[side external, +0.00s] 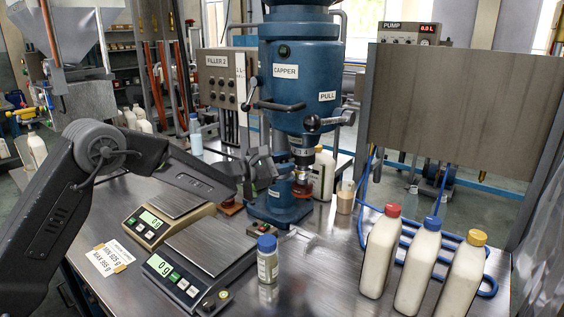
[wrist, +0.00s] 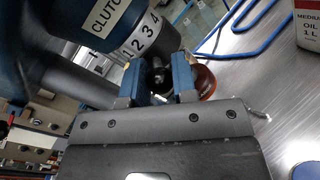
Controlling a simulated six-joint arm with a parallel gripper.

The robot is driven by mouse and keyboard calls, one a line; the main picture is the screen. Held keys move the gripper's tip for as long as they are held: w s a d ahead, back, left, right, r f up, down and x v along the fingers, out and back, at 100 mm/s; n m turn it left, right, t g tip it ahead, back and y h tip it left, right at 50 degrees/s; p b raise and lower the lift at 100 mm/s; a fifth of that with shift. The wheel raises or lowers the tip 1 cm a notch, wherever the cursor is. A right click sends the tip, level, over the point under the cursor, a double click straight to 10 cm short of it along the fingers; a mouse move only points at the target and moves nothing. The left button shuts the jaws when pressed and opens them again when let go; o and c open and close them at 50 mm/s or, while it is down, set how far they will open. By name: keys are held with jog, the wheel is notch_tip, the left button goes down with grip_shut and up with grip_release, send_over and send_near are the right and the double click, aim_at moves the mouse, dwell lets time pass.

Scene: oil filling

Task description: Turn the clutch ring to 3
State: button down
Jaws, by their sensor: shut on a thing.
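The blue capper (side external: 285,100) stands at the middle of the bench. Its clutch ring (side external: 300,152) is low on the head; a white label with a 4 shows there. In the wrist view the ring's number strip (wrist: 141,38) reads 1, 2, 3, 4, below the clutch label (wrist: 103,18). My gripper (side external: 266,165) is at the left of the ring. In the wrist view my gripper (wrist: 158,74) has its two blue fingers on either side of a dark round knob (wrist: 158,78) beside the number strip, and is shut on it. The pointer mark cannot be made out.
A reddish chuck (wrist: 205,82) lies just past the right finger. Two scales (side external: 205,262) and a blue-capped bottle (side external: 267,262) stand in front. Several white bottles (side external: 420,265) stand at the right beside a blue hose (side external: 362,225).

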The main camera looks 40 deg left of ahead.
jog(key=shift+s+d+r+n+t+y, duration=0.1)
jog(key=shift+d+n+t+y, duration=0.15)
jog(key=shift+n+y, duration=0.3)
jog(key=shift+d+r+n+t+y, duration=0.1)
jog(key=shift+d+n+t+y, duration=0.2)
jog(key=shift+y, duration=0.35)
jog(key=shift+f, duration=0.1)
jog(key=c, duration=0.9)
grip_release()
jog(key=shift+c, duration=0.2)
jog(key=shift+s+a, duration=0.1)
jog(key=v, duration=1.3)
jog(key=shift+s, duration=0.3)
jog(key=shift+a, duration=0.1)
